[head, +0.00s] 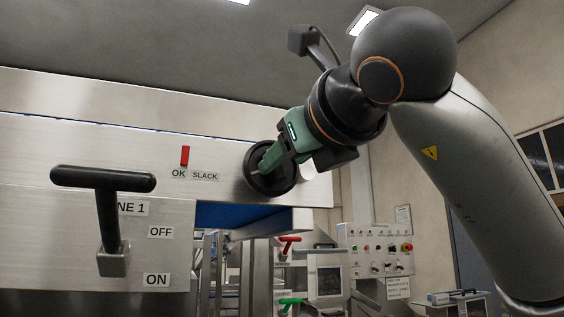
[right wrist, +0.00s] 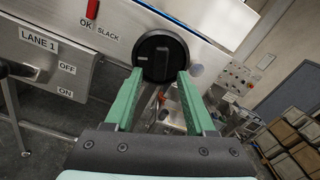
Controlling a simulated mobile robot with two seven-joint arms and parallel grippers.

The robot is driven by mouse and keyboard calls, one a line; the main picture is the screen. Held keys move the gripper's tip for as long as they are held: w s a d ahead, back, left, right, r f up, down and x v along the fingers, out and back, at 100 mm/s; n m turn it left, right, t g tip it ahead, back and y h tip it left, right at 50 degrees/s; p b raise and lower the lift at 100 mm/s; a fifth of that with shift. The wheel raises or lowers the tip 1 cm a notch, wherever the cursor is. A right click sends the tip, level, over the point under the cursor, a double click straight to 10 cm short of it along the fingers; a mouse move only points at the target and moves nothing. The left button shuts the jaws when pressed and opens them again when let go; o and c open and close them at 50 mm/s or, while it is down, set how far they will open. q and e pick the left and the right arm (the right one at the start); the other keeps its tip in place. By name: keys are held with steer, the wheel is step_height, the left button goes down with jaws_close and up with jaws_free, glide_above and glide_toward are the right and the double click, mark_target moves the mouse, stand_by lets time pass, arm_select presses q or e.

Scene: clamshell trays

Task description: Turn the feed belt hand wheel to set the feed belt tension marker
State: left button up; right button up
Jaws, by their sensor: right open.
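The black round hand wheel (head: 258,185) is on the steel panel, right of the SLACK label. It also shows in the right wrist view (right wrist: 152,48), just beyond the fingertips, with a bar across its face. The red tension marker (head: 185,155) stands above the right part of the OK label (head: 179,173), left of the SLACK label (head: 205,175). My right gripper (head: 268,162) is open, its green fingers at the front of the wheel. In the right wrist view its fingertips (right wrist: 160,73) are apart; I cannot tell whether they touch the wheel. My left gripper is not in view.
A black T-shaped lever (head: 104,180) sticks out from the LANE 1 panel with OFF and ON labels. A red handle (head: 288,240), a green handle (head: 290,301) and a control panel (head: 376,249) stand farther back. Cardboard boxes (right wrist: 300,135) show at lower right in the wrist view.

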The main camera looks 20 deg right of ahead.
steer(key=s, duration=0.9)
steer(key=shift+s+d+p, duration=0.2)
steer(key=shift+s+p, duration=0.15)
